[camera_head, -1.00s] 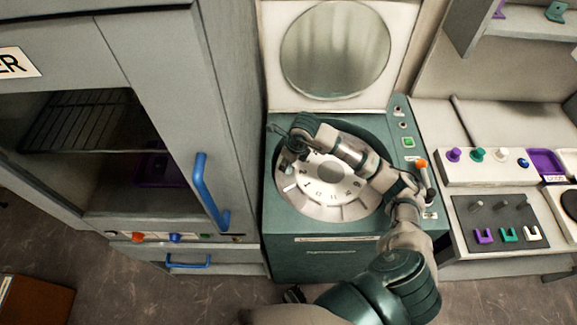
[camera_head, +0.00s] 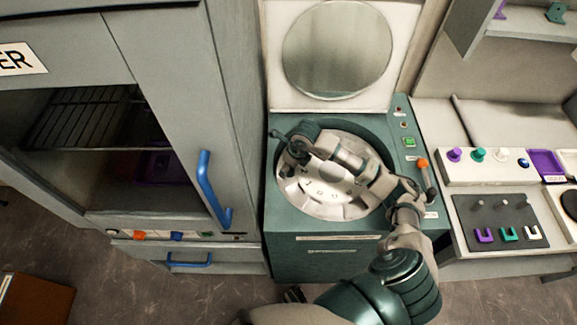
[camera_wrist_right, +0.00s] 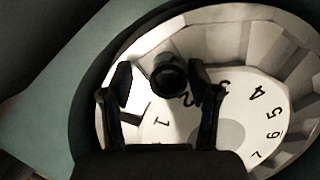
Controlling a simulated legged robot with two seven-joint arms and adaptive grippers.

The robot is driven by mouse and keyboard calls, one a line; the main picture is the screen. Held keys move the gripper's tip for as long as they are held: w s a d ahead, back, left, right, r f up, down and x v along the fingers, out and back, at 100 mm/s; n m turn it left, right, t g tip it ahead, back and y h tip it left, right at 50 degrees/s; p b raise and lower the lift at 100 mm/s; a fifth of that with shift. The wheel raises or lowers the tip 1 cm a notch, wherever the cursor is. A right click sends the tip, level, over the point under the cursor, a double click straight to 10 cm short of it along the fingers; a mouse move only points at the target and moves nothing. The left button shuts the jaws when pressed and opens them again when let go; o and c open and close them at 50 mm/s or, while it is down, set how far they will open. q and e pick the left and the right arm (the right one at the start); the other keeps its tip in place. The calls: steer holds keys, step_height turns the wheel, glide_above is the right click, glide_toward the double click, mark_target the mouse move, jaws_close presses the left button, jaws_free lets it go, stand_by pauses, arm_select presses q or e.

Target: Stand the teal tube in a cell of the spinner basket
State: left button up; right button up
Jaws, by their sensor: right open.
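The spinner basket (camera_head: 350,209) is a pale round drum with numbered cells, inside the teal machine. It also shows in the wrist view (camera_wrist_right: 270,55). My right gripper (camera_head: 286,150) is over the basket's left side. In the wrist view its fingers (camera_wrist_right: 160,82) are apart. A dark round tube end (camera_wrist_right: 168,74) shows between them, nearer the right finger, beside the numbers 1 and 2. Its colour is too dark to confirm as teal, and its lower part is hidden. In the head view my right gripper hides it. My left gripper is not in view.
The machine's raised lid (camera_head: 337,50) stands behind the basket. A grey cabinet with a blue handle (camera_head: 212,190) is close on the left. An orange-topped lever (camera_head: 424,172) and a panel with coloured knobs (camera_head: 480,156) are on the right.

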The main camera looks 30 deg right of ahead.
steer(key=v, duration=1.1)
steer(key=shift+d+r, duration=0.2)
steer(key=shift+d, duration=0.15)
